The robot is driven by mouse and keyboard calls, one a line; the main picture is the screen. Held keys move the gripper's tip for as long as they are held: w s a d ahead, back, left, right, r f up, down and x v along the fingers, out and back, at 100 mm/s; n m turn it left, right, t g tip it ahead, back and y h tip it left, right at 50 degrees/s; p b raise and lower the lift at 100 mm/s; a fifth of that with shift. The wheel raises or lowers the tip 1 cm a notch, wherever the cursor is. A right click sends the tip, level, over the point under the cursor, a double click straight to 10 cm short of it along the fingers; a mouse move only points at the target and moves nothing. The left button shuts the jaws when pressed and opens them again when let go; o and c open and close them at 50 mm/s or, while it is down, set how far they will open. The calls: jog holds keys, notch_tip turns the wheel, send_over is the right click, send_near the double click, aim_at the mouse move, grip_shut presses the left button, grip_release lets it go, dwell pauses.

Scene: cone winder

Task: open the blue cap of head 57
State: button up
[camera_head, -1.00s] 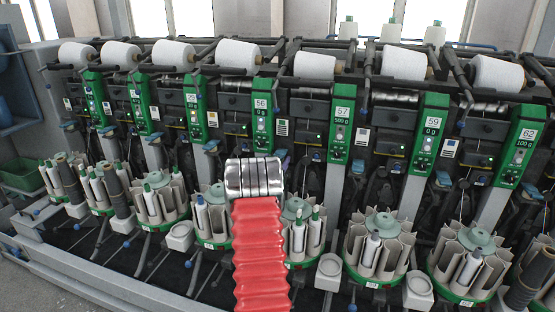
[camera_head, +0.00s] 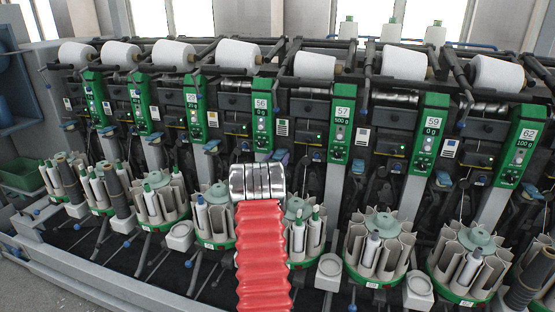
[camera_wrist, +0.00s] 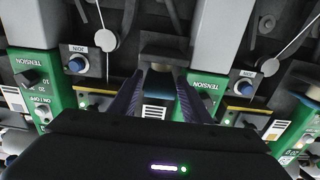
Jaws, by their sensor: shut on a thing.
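Head 57 has a green panel (camera_head: 340,127) marked 57, right of the middle in the head view. In the wrist view, the two dark fingers of my gripper (camera_wrist: 158,78) stand on either side of a small blue-grey piece, which looks like the blue cap (camera_wrist: 157,84). My gripper is shut on it. Its exact contact and the cap's tilt are hard to see. The head view hides my fingers behind the wrist.
Neighbouring green panels 56 (camera_head: 262,122) and 59 (camera_head: 429,134) flank head 57. Round bobbin magazines (camera_head: 377,250) stand below in a row. In the wrist view, blue knobs (camera_wrist: 76,64) and green tension panels (camera_wrist: 194,98) are close by.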

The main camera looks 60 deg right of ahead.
jog(key=c, duration=0.7)
jog(key=shift+a, duration=0.25)
jog(key=shift+c, duration=0.6)
jog(key=shift+s+d, duration=0.1)
jog(key=shift+d, duration=0.15)
